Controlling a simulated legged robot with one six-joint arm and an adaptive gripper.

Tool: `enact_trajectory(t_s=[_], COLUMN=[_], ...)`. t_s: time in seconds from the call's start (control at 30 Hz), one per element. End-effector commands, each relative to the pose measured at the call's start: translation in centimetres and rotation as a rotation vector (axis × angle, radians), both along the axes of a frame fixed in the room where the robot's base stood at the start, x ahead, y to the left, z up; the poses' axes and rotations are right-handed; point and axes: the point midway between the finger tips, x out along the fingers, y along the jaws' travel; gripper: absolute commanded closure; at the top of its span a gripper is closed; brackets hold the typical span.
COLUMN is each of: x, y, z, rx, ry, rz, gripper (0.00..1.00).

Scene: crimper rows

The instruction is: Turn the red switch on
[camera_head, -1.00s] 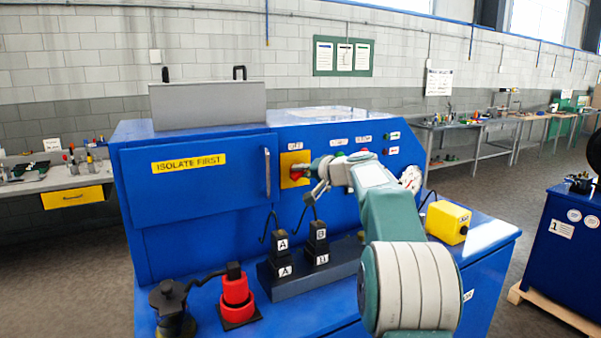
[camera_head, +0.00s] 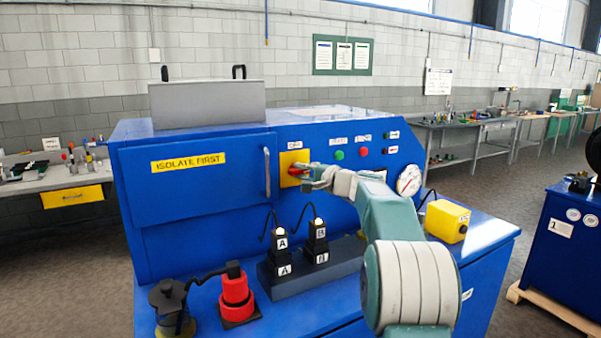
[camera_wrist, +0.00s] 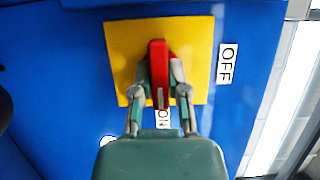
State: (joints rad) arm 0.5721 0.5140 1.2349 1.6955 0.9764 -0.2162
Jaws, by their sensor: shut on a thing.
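The red switch (camera_head: 294,170) is on a yellow plate (camera_head: 284,185) on the blue cabinet's front, partly hidden by my gripper (camera_head: 307,175). In the wrist view the red handle (camera_wrist: 158,60) lies between the two fingers of my gripper (camera_wrist: 159,74), which are shut on its sides. The handle lies in line with the ON label (camera_wrist: 163,118), which my gripper partly hides. The OFF label (camera_wrist: 227,63) is off to the handle's side. In the head view the OFF label (camera_head: 297,143) is above the plate.
Green button (camera_head: 339,155), red button (camera_head: 363,152) and a round gauge (camera_head: 409,180) are right of the switch. Below stand two black plugs, A (camera_head: 280,244) and B (camera_head: 318,236), with pale tops. A red connector (camera_head: 236,290) and a yellow box (camera_head: 448,221) share the ledge.

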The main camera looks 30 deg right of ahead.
Motion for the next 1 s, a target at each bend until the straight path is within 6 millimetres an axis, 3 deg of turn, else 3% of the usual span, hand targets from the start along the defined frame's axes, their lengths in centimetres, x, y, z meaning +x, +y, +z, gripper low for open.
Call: enact_trajectory(t_s=[0.47, 0.5, 0.57, 1.0], x=[0.07, 0.07, 0.07, -0.47], y=[-0.17, -0.17, -0.16, -0.28], z=[-0.57, -0.58, -0.58, -0.17], rx=[0.016, 0.016, 0.015, 0.014], ry=[0.01, 0.01, 0.01, 0.004], rz=[-0.003, -0.003, -0.003, -0.001], gripper=[1.0, 0.71, 0.46, 0.46])
